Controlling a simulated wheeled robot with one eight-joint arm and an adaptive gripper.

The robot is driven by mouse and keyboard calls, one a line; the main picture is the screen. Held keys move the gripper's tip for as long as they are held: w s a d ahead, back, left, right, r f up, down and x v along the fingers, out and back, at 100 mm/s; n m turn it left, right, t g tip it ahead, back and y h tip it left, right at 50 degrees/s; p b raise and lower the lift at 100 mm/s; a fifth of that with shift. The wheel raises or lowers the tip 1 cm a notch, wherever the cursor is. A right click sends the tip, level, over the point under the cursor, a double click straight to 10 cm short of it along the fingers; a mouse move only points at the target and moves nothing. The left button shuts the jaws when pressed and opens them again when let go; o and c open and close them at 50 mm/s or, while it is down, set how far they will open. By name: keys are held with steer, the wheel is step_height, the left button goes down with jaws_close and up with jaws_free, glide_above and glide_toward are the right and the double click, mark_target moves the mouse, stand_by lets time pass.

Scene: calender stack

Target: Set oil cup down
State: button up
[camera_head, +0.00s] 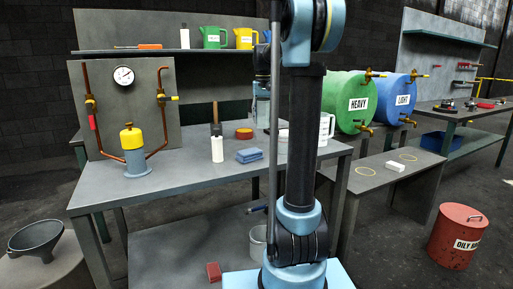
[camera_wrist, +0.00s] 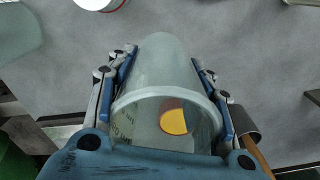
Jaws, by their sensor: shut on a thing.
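The oil cup (camera_wrist: 165,75), a clear cylinder with a thick rim, fills the middle of the wrist view. An amber and dark round patch shows through its wall. My gripper (camera_wrist: 163,62) is shut around it, one blue-backed finger on each side. In the head view, what looks like the clear cup (camera_head: 262,108) shows just left of my arm column, above or at the back of the grey worktable (camera_head: 190,178). My arm hides part of that area, and I cannot tell whether the cup's base touches a surface.
Green (camera_head: 348,95) and blue (camera_head: 393,92) drums stand right. The worktable's front is clear.

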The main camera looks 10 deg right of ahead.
mark_target(263, 126)
step_height(263, 126, down, 5)
steer(key=shift+w+r, duration=0.1)
steer(key=shift+w, duration=0.05)
steer(key=shift+f, duration=2.5)
steer(key=o, duration=1)
